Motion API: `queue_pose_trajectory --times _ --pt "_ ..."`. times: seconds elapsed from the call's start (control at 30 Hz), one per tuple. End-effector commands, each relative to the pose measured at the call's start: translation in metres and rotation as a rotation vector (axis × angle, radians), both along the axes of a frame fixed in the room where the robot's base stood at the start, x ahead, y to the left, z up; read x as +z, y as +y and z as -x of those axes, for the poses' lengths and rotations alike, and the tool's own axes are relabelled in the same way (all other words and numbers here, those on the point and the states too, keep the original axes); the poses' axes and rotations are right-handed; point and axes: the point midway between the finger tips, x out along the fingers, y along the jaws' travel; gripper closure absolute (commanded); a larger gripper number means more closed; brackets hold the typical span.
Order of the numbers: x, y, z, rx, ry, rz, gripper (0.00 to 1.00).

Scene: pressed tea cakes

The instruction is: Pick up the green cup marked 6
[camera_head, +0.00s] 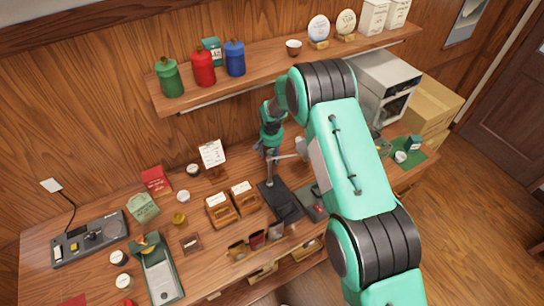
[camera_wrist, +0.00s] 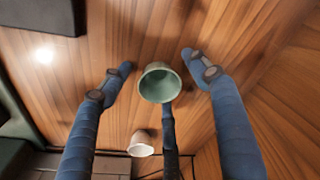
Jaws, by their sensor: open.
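A green cup (camera_wrist: 160,84) shows in the wrist view, its open mouth toward the camera. No number can be read on it from this angle. My gripper (camera_wrist: 157,62) is open, with blue fingers spread on the left and right of the cup and another finger reaching up below it. The fingers look apart from the cup; I cannot tell how far it is in depth. In the head view my arm covers much of the right of the counter, and I cannot make out the green cup surely there.
A white cup (camera_wrist: 140,143) stands close by, lower in the wrist view. A wall shelf (camera_head: 270,72) with green, red and blue canisters runs above the counter. Wooden boxes (camera_head: 221,210), a card stand (camera_head: 213,158) and a scale (camera_head: 90,238) crowd the counter's left and middle.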

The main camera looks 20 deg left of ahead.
Motion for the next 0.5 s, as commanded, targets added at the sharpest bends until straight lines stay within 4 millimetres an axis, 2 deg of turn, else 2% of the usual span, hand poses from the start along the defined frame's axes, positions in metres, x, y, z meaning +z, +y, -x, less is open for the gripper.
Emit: queue_pose_trajectory --times 0.2,0.43,0.5 --pt "0.0001 0.0000 0.0000 0.000 0.000 0.000 0.41" --pt "0.0001 0.0001 0.0000 0.000 0.000 0.000 0.86" --pt "0.0001 0.0001 0.0000 0.000 0.000 0.000 0.86"
